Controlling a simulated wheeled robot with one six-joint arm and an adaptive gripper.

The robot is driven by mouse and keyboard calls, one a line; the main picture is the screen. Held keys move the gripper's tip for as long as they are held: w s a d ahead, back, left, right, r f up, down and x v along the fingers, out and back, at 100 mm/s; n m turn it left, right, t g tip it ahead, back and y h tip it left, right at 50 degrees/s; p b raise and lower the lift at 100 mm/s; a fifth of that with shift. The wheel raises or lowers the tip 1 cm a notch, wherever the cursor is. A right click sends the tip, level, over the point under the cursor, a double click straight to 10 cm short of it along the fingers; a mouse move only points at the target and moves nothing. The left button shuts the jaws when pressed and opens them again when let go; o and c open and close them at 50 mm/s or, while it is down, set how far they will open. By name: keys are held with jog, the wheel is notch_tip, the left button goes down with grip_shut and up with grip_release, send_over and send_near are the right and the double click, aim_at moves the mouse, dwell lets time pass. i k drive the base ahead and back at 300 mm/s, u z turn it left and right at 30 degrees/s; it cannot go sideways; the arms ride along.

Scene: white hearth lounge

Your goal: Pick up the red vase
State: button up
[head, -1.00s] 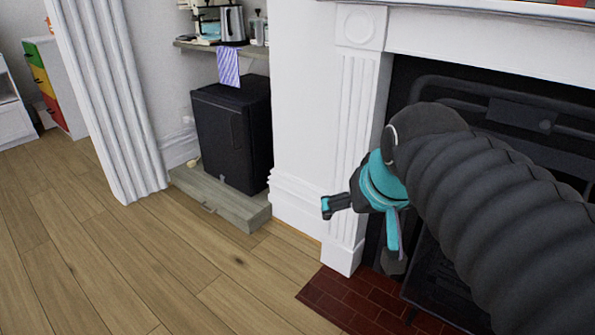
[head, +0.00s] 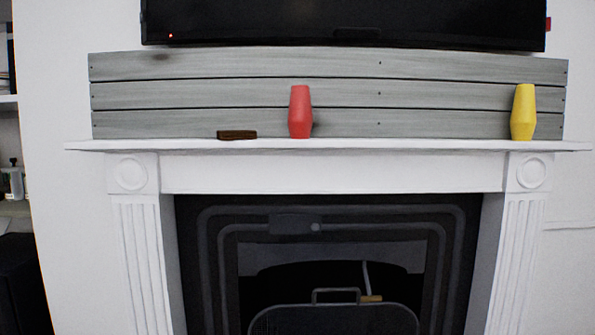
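The red vase (head: 300,112) stands upright on the white mantelpiece (head: 330,146), near its middle, in front of grey wooden boards. It is fully in view with nothing in front of it. My gripper does not show in the head view now, so I cannot see where it is relative to the vase.
A yellow vase (head: 523,112) stands at the right end of the mantelpiece. A small dark brown block (head: 237,135) lies left of the red vase. A black screen (head: 345,24) hangs above. Below is the fireplace with a dark fire screen (head: 333,319). Shelves (head: 12,130) are at far left.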

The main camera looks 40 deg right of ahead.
aim_at(300, 118)
jog(key=z, duration=1.25)
jog(key=k, duration=0.5)
jog(key=z, duration=1.35)
jog(key=i, duration=0.8)
jog(key=u, duration=1.75)
